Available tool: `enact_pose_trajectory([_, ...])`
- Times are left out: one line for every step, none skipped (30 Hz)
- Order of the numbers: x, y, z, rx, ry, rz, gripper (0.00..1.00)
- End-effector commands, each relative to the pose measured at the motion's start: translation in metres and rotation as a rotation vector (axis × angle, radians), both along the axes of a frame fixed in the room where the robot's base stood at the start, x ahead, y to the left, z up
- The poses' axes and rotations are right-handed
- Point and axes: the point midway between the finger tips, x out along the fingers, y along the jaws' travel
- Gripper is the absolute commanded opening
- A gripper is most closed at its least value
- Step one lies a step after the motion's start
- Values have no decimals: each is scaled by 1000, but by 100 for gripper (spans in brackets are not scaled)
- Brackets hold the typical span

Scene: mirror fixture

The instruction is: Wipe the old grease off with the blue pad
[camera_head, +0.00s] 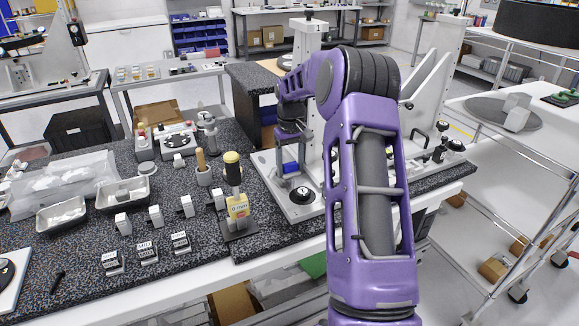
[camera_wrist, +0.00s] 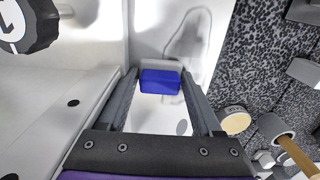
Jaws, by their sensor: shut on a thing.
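My gripper (camera_wrist: 160,76) is shut on the blue pad (camera_wrist: 160,84), which sits between the fingertips with a grey backing behind it. In the head view the pad (camera_head: 291,168) shows as a small blue spot low on the white fixture (camera_head: 268,178), and my gripper (camera_head: 290,150) hangs above it, partly hidden. In the wrist view a white surface lies around and beyond the pad. A faint grey curved outline (camera_wrist: 188,40) shows on it; I cannot tell whether it is grease or a shadow. I cannot tell whether the pad touches the surface.
A black knob (camera_head: 302,195) stands on the fixture's plate, close to the pad. White uprights (camera_head: 306,40) rise behind.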

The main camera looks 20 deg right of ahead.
Motion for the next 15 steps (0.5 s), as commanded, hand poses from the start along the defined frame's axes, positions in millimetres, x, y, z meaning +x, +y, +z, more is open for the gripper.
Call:
enact_pose_trajectory([9, -10, 3, -20, -24, -2, 23])
enact_pose_trajectory([10, -11, 3, -20, -23, -2, 23])
enact_pose_trajectory([11, -11, 3, -20, -22, -3, 23])
enact_pose_trajectory([12, -11, 4, -21, -22, -3, 23])
enact_pose_trajectory([12, -11, 4, -21, -22, -3, 23])
enact_pose_trajectory([12, -10, 4, -21, -23, -3, 23])
enact_pose_trajectory([12, -9, 4, -21, -23, -3, 23])
enact_pose_trajectory([12, -8, 5, -22, -23, -3, 23])
enact_pose_trajectory([12, -5, 5, -22, -23, -3, 23])
enact_pose_trajectory([12, -3, 5, -22, -24, -3, 23])
enact_pose_trajectory([13, 0, 5, -22, -24, -3, 23])
enact_pose_trajectory([13, 4, 6, -22, -24, -2, 23])
enact_pose_trajectory([12, 7, 6, -21, -24, -1, 23])
enact_pose_trajectory([12, 11, 6, -20, -23, -1, 23])
enact_pose_trajectory([12, 15, 6, -19, -22, -1, 23])
